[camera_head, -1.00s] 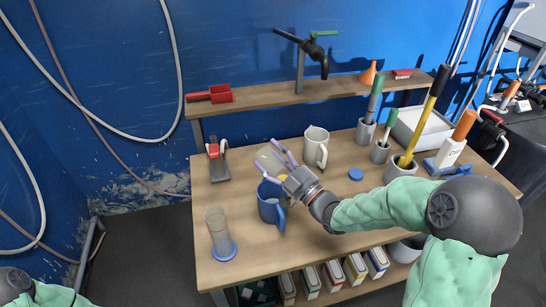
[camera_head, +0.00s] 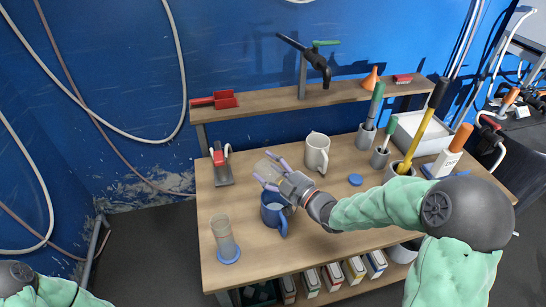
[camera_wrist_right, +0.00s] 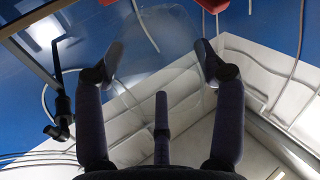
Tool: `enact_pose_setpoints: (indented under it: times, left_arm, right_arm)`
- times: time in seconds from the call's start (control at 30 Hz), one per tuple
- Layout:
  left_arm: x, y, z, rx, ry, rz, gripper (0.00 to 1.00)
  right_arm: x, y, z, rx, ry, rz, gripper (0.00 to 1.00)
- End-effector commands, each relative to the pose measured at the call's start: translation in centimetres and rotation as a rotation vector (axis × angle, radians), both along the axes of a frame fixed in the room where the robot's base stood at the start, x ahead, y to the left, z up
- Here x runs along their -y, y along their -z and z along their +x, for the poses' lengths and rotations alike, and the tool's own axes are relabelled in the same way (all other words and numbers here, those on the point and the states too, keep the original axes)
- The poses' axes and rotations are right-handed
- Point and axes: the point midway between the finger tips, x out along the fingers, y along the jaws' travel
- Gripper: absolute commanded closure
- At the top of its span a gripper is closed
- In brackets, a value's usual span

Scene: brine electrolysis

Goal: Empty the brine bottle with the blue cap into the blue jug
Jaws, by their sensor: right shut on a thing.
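My right gripper (camera_head: 270,174) is shut on a clear, see-through bottle (camera_head: 266,168) above the table's middle. In the right wrist view the bottle (camera_wrist_right: 155,55) shows faintly between the two fingertips (camera_wrist_right: 158,65). The bottle looks tilted; its mouth and any liquid in it cannot be made out. The blue jug (camera_head: 272,213) stands upright on the table, just below the gripper and bottle, its handle toward the front right. A round blue cap (camera_head: 355,180) lies on the table right of the gripper. My left gripper is out of view; only part of that arm shows at lower left.
A clear cylinder on a blue base (camera_head: 222,240) stands left of the jug. A white jug (camera_head: 316,153) stands behind the gripper. Grey holders with brushes (camera_head: 380,158) and a white tray (camera_head: 420,133) are at right. A raised shelf (camera_head: 285,101) runs along the back.

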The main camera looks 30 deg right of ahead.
Motion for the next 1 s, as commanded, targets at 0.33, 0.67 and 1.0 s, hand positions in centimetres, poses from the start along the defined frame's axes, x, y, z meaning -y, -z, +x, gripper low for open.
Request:
enact_pose_setpoints:
  times: [0.33, 0.67, 1.0]
  left_arm:
    - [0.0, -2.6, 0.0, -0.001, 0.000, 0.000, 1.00]
    - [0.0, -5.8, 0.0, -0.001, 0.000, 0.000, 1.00]
    - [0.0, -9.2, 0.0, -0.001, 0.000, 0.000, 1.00]
  right_arm:
    - [0.1, 1.0, 0.4, -0.132, 0.005, -0.062, 0.89]
    - [0.0, 1.1, 0.7, -0.233, 0.004, -0.092, 0.89]
    - [-0.1, 1.8, 1.1, -0.372, 0.002, -0.135, 0.89]
